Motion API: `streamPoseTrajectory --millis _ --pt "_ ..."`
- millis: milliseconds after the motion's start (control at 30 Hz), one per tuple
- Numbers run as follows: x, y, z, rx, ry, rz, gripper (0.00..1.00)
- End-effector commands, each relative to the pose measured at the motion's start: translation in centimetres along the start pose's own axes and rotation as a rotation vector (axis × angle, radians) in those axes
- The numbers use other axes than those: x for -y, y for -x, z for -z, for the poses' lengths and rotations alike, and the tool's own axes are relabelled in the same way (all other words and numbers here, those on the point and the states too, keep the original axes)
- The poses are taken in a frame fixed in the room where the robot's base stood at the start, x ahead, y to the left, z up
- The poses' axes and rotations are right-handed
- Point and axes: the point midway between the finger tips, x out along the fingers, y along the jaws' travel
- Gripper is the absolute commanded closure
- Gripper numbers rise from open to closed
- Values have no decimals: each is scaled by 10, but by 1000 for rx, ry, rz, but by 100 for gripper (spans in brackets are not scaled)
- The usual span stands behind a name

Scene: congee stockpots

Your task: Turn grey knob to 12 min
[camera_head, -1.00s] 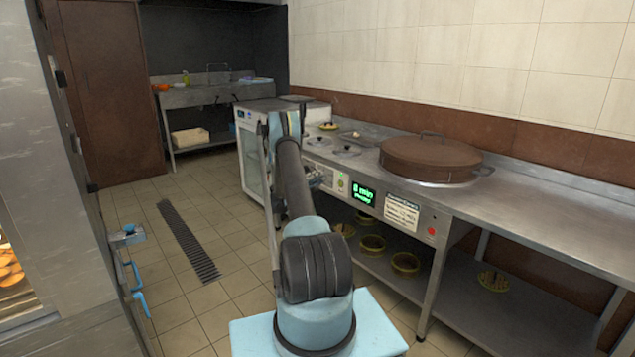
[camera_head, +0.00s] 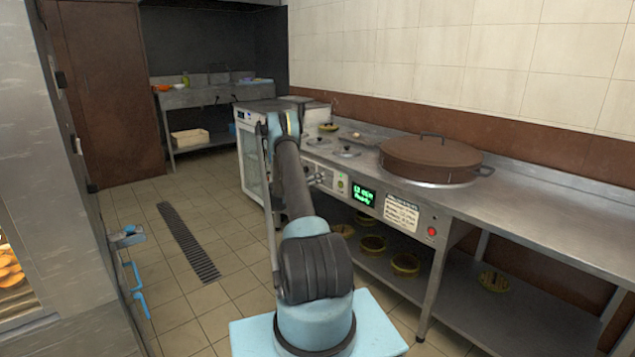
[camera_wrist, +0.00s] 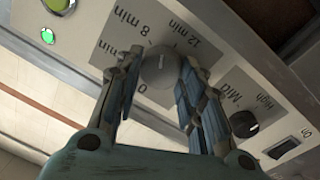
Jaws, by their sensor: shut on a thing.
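The grey knob (camera_wrist: 160,66) sits on the steel control panel, with a dial marked 0, 8 min and 12 min around it. My gripper (camera_wrist: 160,72) is shut on the knob, one finger on each side. The fingers partly cover the dial marks. A pale mark on the knob's face points roughly up in the wrist view, toward the side of the 12 min label. The green display (camera_head: 363,193) on the panel appears to read 12 min, Ready. In the head view, my arm hides most of the gripper and knob.
A second, dark knob (camera_wrist: 243,124) with Mid and High marks is close beside my right finger. A green button (camera_wrist: 47,36) is at upper left.

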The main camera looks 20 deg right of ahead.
Motion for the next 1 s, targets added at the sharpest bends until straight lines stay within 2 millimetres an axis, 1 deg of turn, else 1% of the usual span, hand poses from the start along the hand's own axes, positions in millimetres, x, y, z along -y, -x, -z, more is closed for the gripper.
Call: streamPoseTrajectory --millis 200,500,700,1000 --pt "1 0 -1 16 -201 1 88" --pt "0 0 0 33 -429 -2 88" --pt "0 0 0 38 -524 -3 88" --pt "0 0 0 41 -582 -4 88"
